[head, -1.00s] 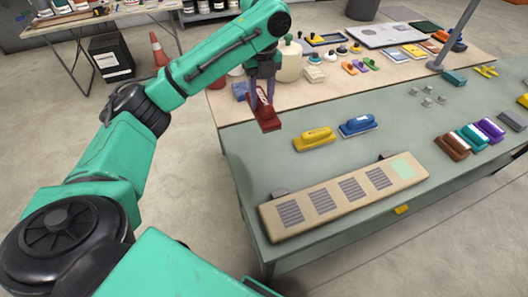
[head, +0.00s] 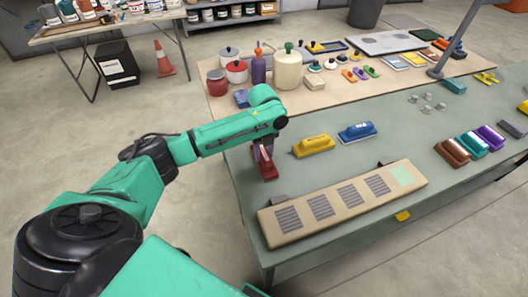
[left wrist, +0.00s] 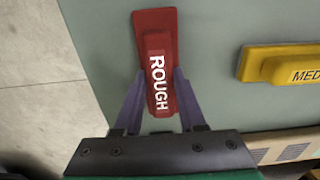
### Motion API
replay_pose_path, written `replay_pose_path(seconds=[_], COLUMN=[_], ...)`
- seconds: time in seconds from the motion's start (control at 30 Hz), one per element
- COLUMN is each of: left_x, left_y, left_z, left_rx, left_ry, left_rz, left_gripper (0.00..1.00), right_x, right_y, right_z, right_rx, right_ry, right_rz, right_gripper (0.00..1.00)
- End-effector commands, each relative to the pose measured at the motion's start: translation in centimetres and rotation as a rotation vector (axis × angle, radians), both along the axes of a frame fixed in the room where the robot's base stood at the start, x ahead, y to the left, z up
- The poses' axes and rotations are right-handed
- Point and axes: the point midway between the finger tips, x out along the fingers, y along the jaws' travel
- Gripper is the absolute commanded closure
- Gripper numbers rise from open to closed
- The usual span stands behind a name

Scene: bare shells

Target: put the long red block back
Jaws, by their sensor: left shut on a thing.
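The long red block (head: 266,172) has a raised grip and a white label reading ROUGH, which shows in the left wrist view (left wrist: 158,60). My left gripper (head: 262,152) is shut on its raised grip, with one finger on each side in the left wrist view (left wrist: 159,88). The block is over or on the green table (head: 375,110), left of the yellow block (head: 314,145); I cannot tell whether it touches the table. A blue block (head: 357,131) stands right of the yellow one. My right gripper is not in view.
A beige board (head: 340,203) with several striped patches and one pale green square lies along the table's near side. Brown (head: 452,152), teal (head: 471,144) and purple (head: 488,136) blocks stand at the right. Jars and pots, including a cream container (head: 288,71), stand on the farther tabletop.

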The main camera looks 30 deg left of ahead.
Motion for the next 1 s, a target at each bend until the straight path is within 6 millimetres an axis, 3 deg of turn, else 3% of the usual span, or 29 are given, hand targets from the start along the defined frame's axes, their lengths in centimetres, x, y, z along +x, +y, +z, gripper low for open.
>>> replay_pose_path(seconds=[0.13, 0.17, 0.2, 0.23, 0.5, 0.63, 1.0], left_x=[0.0, 0.0, 0.0, 0.0, 0.0, 0.1, 0.1], left_y=[0.0, 0.0, 0.0, 0.0, 0.0, 0.0, -0.1], left_z=[-0.2, -0.2, -0.2, -0.2, -0.1, 0.9, 10.1], left_rx=[0.0, 0.0, -0.001, -0.001, -0.001, -0.001, -0.001], left_ry=[0.0, 0.0, 0.001, 0.001, 0.001, -0.001, -0.003], left_rz=[0.001, 0.0, 0.0, 0.0, 0.001, 0.001, 0.0], left_gripper=[1.0, 0.49, 0.34, 0.31, 0.31, 0.31, 0.31], right_x=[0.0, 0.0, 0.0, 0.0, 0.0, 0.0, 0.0], right_y=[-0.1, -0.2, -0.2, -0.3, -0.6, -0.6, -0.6], right_z=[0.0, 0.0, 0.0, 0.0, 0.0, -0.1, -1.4], right_rx=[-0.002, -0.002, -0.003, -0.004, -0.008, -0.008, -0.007], right_ry=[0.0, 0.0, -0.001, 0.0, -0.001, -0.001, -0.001], right_rz=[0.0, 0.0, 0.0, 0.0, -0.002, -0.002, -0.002], right_gripper=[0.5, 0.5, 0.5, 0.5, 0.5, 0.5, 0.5])
